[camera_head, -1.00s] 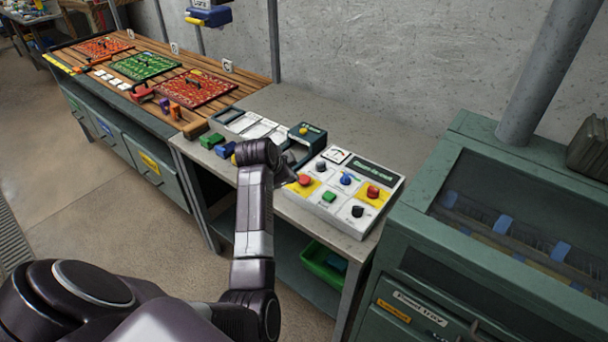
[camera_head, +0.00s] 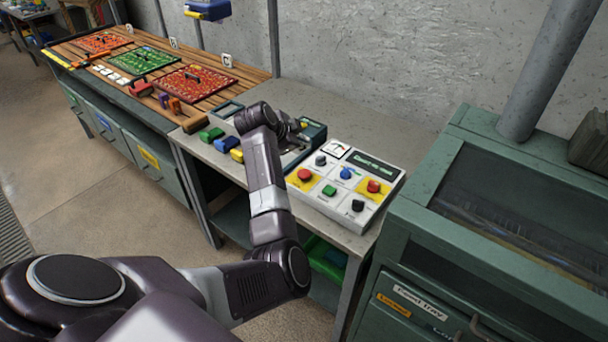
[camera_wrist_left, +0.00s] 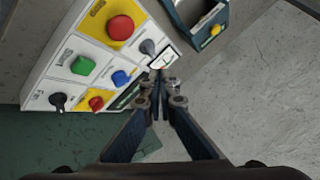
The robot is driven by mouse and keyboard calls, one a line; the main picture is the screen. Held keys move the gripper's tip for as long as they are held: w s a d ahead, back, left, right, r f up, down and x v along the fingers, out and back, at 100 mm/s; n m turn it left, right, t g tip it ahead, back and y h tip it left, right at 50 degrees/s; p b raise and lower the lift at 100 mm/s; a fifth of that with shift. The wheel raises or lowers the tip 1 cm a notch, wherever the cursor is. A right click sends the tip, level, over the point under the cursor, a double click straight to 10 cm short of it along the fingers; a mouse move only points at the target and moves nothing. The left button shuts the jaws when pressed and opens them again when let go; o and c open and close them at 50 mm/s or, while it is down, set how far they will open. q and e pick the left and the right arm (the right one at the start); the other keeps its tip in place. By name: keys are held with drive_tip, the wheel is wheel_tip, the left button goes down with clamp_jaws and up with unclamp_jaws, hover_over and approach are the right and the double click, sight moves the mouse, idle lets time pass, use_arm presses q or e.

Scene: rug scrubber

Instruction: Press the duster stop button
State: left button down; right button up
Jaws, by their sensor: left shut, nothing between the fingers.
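A white control panel (camera_head: 345,184) lies on the grey bench. It carries two red buttons on yellow squares, one at the left front (camera_head: 305,175) and one at the right (camera_head: 373,187). I cannot read which is the duster stop. In the left wrist view the larger red button (camera_wrist_left: 119,28) is at the top and the smaller red one (camera_wrist_left: 96,103) lower down. My left gripper (camera_wrist_left: 163,88) is shut and empty, over the panel's edge beside the display, apart from both red buttons.
The panel also has a green button (camera_head: 329,190), a blue control (camera_head: 346,173) and black knobs. Colored blocks (camera_head: 212,136) sit left of my arm. A green cabinet (camera_head: 480,215) stands right. The bench behind the panel is clear.

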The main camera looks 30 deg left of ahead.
use_arm(q)
drive_tip(key=b, duration=0.6)
hover_over(303, 174)
wheel_tip(303, 174, down, 7)
drive_tip(key=shift+r, duration=0.1)
drive_tip(key=shift+f, duration=0.55)
idle(0.4)
drive_tip(key=shift+f, duration=0.15)
drive_tip(key=shift+f, duration=0.3)
drive_tip(key=shift+f, duration=0.55)
idle(0.6)
drive_tip(key=shift+r, duration=0.1)
drive_tip(key=shift+r+p, duration=0.85)
drive_tip(key=shift+r, duration=0.05)
